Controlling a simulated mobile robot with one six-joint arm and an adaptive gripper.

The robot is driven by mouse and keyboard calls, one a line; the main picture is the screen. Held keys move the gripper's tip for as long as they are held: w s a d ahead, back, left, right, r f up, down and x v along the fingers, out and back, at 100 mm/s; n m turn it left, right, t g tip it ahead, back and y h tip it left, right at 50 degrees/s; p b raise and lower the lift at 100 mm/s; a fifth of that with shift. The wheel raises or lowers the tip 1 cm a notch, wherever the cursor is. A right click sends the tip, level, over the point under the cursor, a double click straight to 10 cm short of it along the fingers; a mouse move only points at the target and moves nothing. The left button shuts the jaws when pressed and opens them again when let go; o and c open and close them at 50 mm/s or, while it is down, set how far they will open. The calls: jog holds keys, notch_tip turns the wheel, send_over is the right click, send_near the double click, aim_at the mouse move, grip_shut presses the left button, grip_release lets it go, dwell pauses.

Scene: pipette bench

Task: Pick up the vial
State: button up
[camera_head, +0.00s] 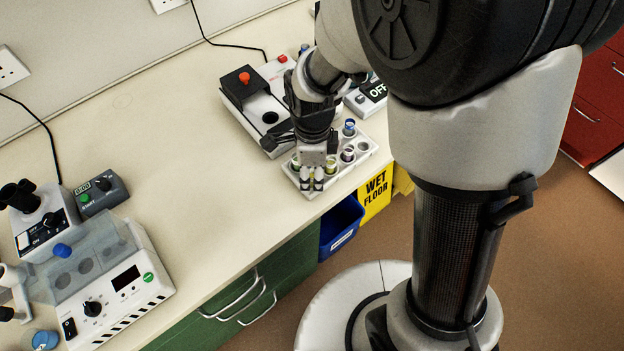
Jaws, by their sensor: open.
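A pale grey rack (366,166) stands near the front edge of the bench and holds several small vials. A vial with a blue cap (349,127) stands at the rack's far end. Another vial (348,153) with a dark rim stands on the right, and a yellow-green vial (331,163) shows just right of my gripper. My gripper (313,181) is open and points down over the near left end of the rack. Its body hides part of the rack. I cannot tell whether a vial stands between its fingers.
A device with a red knob (245,78) stands behind the rack, with a box marked OFF (368,98) beside it. A blue bin (341,224) and a wet floor sign (376,195) are below the edge. The bench middle is clear.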

jog(key=shift+c, duration=0.5)
jog(key=c, duration=0.9)
jog(key=shift+r, duration=0.1)
